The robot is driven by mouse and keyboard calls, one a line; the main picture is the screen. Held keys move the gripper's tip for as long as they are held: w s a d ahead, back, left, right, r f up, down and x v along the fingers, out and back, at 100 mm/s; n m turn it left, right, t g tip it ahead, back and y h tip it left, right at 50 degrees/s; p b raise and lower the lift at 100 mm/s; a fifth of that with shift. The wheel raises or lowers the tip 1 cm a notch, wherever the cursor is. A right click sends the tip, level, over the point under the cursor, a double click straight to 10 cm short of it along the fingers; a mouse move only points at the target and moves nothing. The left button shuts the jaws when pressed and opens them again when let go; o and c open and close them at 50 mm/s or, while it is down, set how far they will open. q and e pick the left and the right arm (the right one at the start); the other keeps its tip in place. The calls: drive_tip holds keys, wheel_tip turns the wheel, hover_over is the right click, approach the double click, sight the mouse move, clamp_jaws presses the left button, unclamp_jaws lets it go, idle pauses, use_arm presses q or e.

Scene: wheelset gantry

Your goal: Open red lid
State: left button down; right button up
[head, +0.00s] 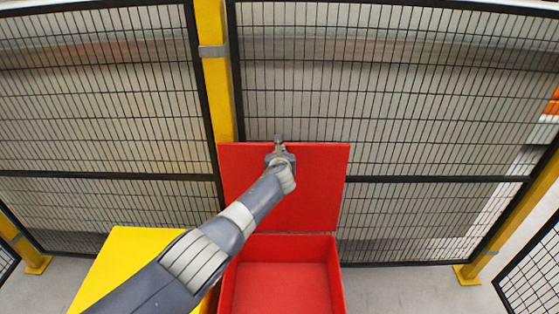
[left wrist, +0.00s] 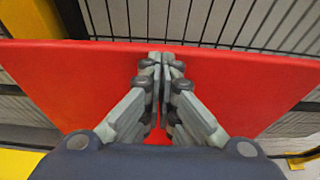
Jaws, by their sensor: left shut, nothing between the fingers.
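The red lid (head: 318,190) stands raised, roughly upright, at the back of the red box (head: 285,285). The box is open at the top and looks empty where I can see inside. My left gripper (head: 279,140) is at the lid's upper edge, with its arm crossing in front of the lid. In the left wrist view the lid (left wrist: 240,90) spreads out behind the fingers, and the gripper (left wrist: 161,62) is shut with nothing between its fingertips. I cannot tell whether the fingers touch the lid. My right gripper is not in view.
A yellow box (head: 125,262) stands left of the red box, partly behind my left arm. A black mesh fence (head: 420,100) with yellow posts (head: 217,90) runs close behind the lid. Grey floor (head: 400,290) is clear to the right of the red box.

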use_arm(q)
drive_tip(key=shift+v, duration=6)
drive_tip(key=s+a+f+n+g, duration=0.3)
drive_tip(key=s+a+f+n, duration=0.2)
drive_tip(key=s+f+n, duration=0.4)
drive_tip(key=s+a+f+n+g, duration=0.2)
drive_tip(key=s+a+f+n, duration=0.35)
drive_tip(key=s+n, duration=0.35)
drive_tip(key=s+a+f+n+g, duration=0.1)
drive_tip(key=s+a+n+g, duration=0.2)
drive_tip(key=s+a+n, duration=0.75)
drive_tip(key=s+d+f+n+g, duration=0.15)
drive_tip(key=s+n, duration=0.45)
drive_tip(key=s, duration=1.1)
wheel_tip(320, 180, down, 30)
drive_tip(key=s+g+b, duration=0.2)
drive_tip(key=b, duration=0.1)
drive_tip(key=s+a+f+g+b, duration=0.1)
drive_tip(key=s+a+f+b, duration=0.2)
drive_tip(key=s+f, duration=1.3)
drive_tip(key=shift+s+f+m, duration=0.4)
drive_tip(key=shift+f+m, duration=0.05)
drive_tip(key=shift+f, duration=0.45)
